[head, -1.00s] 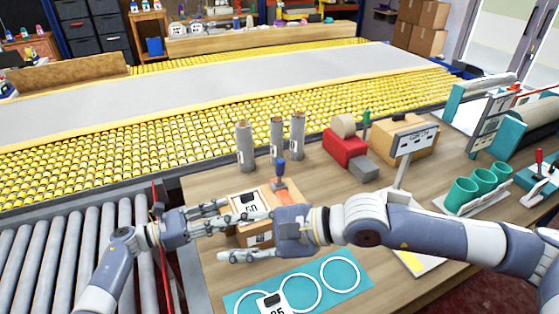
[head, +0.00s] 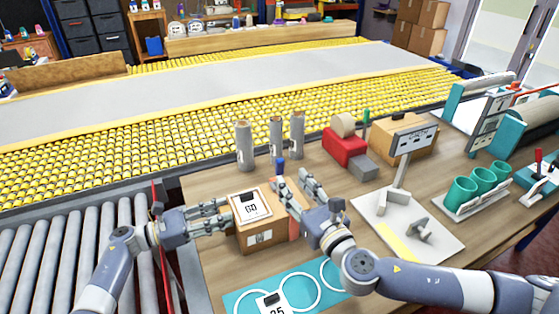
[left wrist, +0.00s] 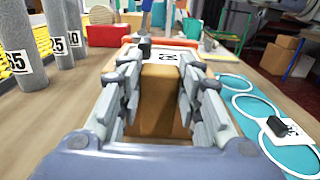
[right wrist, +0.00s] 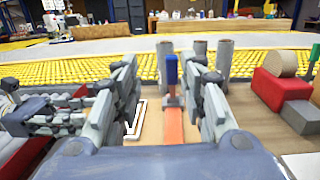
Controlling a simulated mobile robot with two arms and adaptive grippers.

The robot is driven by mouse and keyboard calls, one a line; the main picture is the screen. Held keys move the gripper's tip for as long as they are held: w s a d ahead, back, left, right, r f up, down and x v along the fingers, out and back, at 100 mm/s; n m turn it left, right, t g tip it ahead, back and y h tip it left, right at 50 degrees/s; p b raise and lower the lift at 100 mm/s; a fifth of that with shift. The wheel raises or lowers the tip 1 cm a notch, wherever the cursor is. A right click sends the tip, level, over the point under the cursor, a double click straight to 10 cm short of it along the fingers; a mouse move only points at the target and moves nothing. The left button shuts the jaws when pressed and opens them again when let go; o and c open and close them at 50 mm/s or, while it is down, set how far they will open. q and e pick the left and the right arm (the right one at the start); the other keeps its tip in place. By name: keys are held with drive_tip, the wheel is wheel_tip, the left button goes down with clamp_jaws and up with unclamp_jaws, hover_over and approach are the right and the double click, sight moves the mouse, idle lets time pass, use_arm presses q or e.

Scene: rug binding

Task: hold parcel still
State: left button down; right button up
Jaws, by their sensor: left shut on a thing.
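The parcel (head: 262,238) is a brown cardboard box with a white label on top, standing on the wooden table. My left gripper (head: 224,214) is shut on the parcel from its left side. In the left wrist view the parcel (left wrist: 163,100) sits between the two fingers. My right gripper (head: 302,184) is open at the parcel's right rear. In the right wrist view a blue handle (right wrist: 172,70) with an orange strip (right wrist: 173,125) shows between its spread fingers. I cannot tell whether they touch it. The right hand hides part of this tool in the head view.
Several grey cylinders (head: 244,146) stand behind the parcel. A red tape dispenser (head: 345,147) is at the back right. A scale-like stand (head: 405,222) is right of the right arm. A teal mat (head: 245,300) with white rings lies in front. Rollers (head: 80,250) run at left.

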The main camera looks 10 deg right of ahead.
sight(282, 164)
drive_tip(key=shift+m+h, duration=0.4)
drive_tip(key=shift+h, duration=0.1)
drive_tip(key=w, duration=0.4)
drive_tip(key=w+f, duration=0.1)
drive_tip(key=w, duration=0.7)
drive_tip(key=shift+a+f, duration=0.15)
drive_tip(key=shift+a, duration=0.2)
drive_tip(key=shift+c, duration=0.5)
clamp_jaws()
